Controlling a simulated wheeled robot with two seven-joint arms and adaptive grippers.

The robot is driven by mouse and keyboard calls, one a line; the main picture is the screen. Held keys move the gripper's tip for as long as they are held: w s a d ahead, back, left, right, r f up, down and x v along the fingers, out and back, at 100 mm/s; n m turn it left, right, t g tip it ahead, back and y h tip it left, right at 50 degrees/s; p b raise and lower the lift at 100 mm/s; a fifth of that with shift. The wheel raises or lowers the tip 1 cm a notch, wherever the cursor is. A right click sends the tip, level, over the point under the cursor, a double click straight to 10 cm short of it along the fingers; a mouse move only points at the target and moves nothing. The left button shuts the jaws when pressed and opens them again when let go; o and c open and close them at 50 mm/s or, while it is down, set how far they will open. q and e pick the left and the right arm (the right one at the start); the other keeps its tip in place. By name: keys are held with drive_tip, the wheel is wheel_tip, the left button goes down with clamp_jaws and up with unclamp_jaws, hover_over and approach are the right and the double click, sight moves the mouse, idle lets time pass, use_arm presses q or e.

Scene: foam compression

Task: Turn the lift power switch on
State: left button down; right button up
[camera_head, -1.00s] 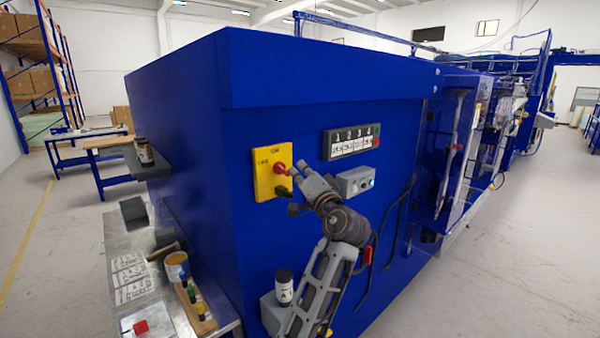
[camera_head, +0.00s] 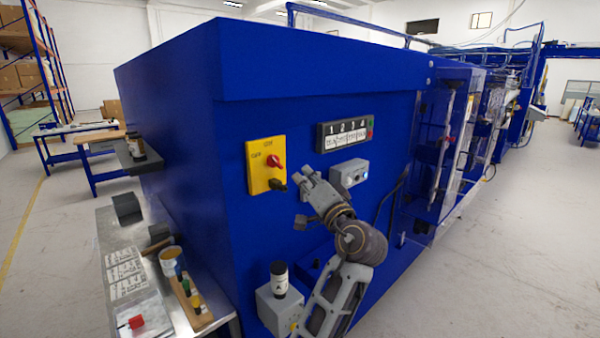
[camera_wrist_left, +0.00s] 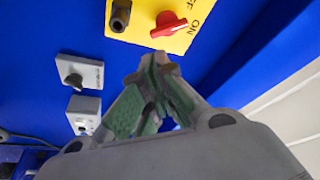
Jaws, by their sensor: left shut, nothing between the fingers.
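The yellow switch panel (camera_head: 265,165) is on the blue machine wall and carries OFF and ON labels. Its red rotary switch (camera_head: 274,161) also shows in the left wrist view (camera_wrist_left: 168,24), where its handle lies roughly in line with the ON label. A black knob (camera_wrist_left: 121,14) sits beside it on the panel. My left gripper (camera_head: 307,175) is right of the panel and slightly below the red switch in the head view, apart from it. In the left wrist view its fingers (camera_wrist_left: 157,62) are shut and empty, below the red switch. My right gripper is out of view.
A numbered display (camera_head: 345,134) and a grey button box (camera_head: 349,174) are on the wall near my left gripper. A grey plate with a black knob (camera_wrist_left: 78,74) shows in the wrist view. A metal bench (camera_head: 110,225) with tools stands left.

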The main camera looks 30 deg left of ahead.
use_arm(q)
drive_tip(key=shift+s+d, duration=0.2)
drive_tip(key=shift+d, duration=0.05)
drive_tip(key=c, duration=2.2)
unclamp_jaws()
